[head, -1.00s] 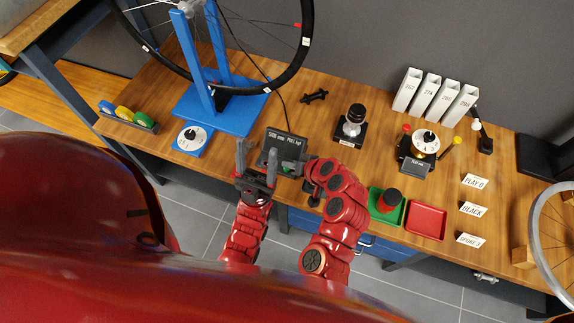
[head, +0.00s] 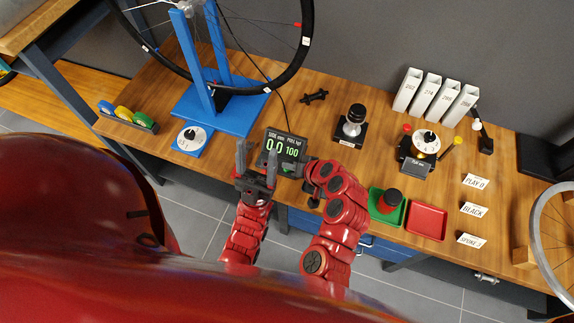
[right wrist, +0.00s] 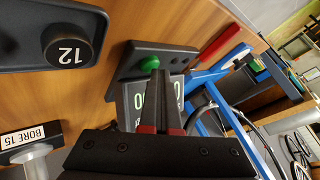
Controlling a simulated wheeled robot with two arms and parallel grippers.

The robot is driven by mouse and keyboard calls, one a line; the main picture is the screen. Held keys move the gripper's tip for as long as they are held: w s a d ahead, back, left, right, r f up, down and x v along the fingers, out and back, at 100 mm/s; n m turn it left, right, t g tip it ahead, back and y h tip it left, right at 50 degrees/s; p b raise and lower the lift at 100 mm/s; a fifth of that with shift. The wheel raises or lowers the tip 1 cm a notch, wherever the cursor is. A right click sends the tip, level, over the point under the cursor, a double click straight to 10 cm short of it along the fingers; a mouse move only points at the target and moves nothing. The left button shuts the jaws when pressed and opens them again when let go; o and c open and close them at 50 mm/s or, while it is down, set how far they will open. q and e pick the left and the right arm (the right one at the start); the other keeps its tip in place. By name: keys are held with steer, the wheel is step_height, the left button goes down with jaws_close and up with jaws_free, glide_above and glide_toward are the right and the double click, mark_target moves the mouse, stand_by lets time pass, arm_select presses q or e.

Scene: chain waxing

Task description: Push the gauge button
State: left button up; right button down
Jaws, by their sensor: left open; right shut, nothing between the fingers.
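The gauge (head: 284,146) is a dark box on the bench with a lit display reading green 0.0 and 100. In the right wrist view its green button (right wrist: 149,64) shows on the dark housing (right wrist: 170,57), above the partly hidden display. My right gripper (head: 291,168) is at the gauge's near side; its shut, empty fingers (right wrist: 168,75) point up beside the button. I cannot tell whether they touch it. My left gripper (head: 256,165) is open and empty, just left of the gauge's near edge, with its fingers upright.
A blue wheel stand (head: 222,112) stands behind left, with a white dial (head: 191,138) before it. A black-knobbed device (head: 352,125) stands to the right. A green tray (head: 397,219) and red tray (head: 427,221) lie at the front right. A block marked 12 (right wrist: 70,45) is nearby.

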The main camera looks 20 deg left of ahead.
steer(key=shift+r, duration=0.3)
step_height(320, 180, up, 6)
steer(key=p, duration=0.5)
stand_by(0.5)
